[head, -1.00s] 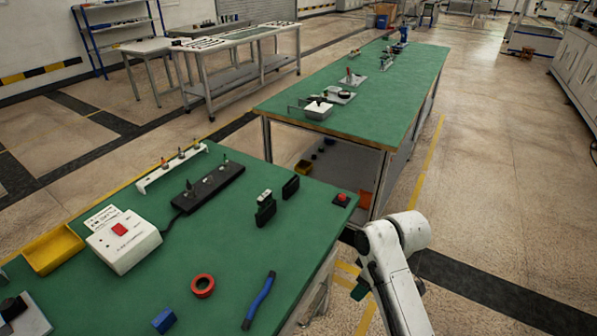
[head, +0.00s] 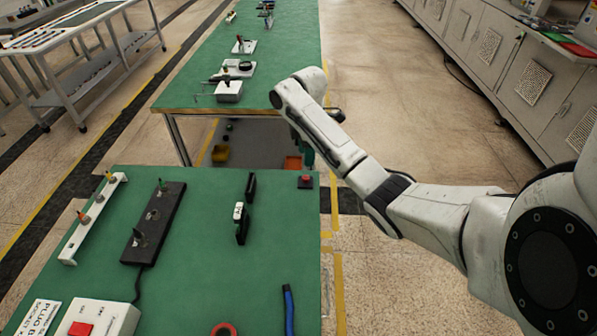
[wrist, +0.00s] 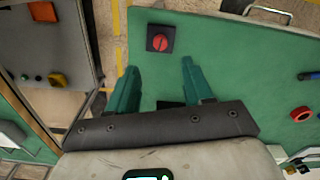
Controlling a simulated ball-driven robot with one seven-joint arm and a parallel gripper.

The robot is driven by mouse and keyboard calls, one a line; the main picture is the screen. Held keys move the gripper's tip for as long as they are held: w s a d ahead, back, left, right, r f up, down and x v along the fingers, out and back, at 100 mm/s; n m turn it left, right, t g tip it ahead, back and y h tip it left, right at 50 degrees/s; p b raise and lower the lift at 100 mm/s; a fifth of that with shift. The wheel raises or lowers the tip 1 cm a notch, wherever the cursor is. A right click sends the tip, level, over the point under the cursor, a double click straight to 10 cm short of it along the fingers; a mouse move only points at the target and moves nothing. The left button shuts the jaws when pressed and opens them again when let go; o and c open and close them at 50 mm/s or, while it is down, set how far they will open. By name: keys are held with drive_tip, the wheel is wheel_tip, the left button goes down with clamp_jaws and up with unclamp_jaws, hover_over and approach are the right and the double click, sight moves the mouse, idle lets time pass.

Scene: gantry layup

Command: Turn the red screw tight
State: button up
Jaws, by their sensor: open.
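The red screw (head: 305,179) is a small round red head on a dark square base, near the far right corner of the near green table. In the wrist view the red screw (wrist: 160,42) shows a slot across its head. My gripper (wrist: 158,78) has two green fingers spread apart with nothing between them. In the wrist view the screw lies beyond the fingertips, between their lines, and is not touched.
The near green table (head: 200,280) holds black upright blocks (head: 241,222), a dark strip with pegs (head: 153,222), a white rack (head: 92,217), a white box with a red button (head: 97,318), a red ring (head: 223,329) and a blue-handled tool (head: 288,310). Table around the screw is clear.

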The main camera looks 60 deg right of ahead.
sight(306, 177)
wheel_tip(306, 177, down, 9)
drive_tip(key=shift+f, duration=0.1)
idle(0.3)
clamp_jaws()
idle(0.4)
